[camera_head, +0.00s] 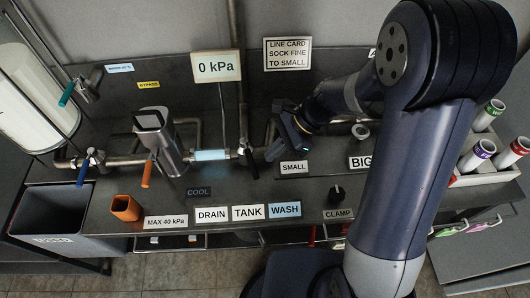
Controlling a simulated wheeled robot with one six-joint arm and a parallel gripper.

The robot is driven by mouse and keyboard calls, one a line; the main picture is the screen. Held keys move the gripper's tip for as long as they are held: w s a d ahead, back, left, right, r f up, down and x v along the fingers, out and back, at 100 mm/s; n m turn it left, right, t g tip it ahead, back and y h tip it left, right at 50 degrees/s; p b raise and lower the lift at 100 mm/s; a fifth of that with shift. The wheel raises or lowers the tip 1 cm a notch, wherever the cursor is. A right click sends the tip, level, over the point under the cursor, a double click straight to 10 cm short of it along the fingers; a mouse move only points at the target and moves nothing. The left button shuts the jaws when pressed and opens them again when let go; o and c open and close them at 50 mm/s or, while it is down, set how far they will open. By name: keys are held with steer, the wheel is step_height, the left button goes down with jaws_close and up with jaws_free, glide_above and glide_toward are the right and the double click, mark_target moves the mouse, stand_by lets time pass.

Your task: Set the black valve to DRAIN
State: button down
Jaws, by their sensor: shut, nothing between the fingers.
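The black valve (247,154) sits on the horizontal pipe at the middle of the bench, right of a lit clear pipe section. Its black lever points down toward the bench front, roughly toward the TANK label (248,213). The DRAIN label (211,215) is left of TANK, and the WASH label (284,209) is right of it. My gripper (273,152) is shut and empty, just right of the valve. It looks apart from the lever, but the exact gap is hard to tell. My arm hides part of the bench to the right.
An orange-handled valve (147,170) and a blue-handled valve (84,168) are farther left, with an orange cup (125,208) in front. A black CLAMP knob (338,194) stands front right. A 0 kPa sign (216,66) is behind. Bench in front of the valve is clear.

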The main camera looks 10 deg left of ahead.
mark_target(253, 163)
steer(key=shift+s+a+f, duration=0.1)
steer(key=shift+s+a, duration=0.2)
steer(key=shift+a, duration=0.25)
steer(key=shift+s+a+f, duration=0.1)
steer(key=shift+s+a, duration=0.2)
steer(key=shift+a, duration=0.2)
steer(key=shift+s+a+m+t, duration=0.25)
steer(key=shift+s+m+t, duration=0.05)
steer(key=shift+m, duration=0.2)
steer(key=shift+s+a+m+t+y+b, duration=0.3)
steer(key=shift+s+a+m+t, duration=0.3)
steer(key=shift+m, duration=0.4)
steer(key=a+m+t, duration=0.1)
steer(key=s+m+t, duration=0.1)
steer(key=shift+a+m+b, duration=0.3)
steer(key=shift+a+b, duration=0.1)
steer(key=shift+s+a+m+t+h+b, duration=0.1)
steer(key=shift+a+m+t+h+b, duration=0.1)
steer(key=shift+a+m+t, duration=0.95)
steer(key=shift+a+m+t+h+b, duration=0.2)
steer(key=shift+a+m+t, duration=0.45)
steer(key=shift+a+m, duration=0.85)
steer(key=shift+d, duration=0.1)
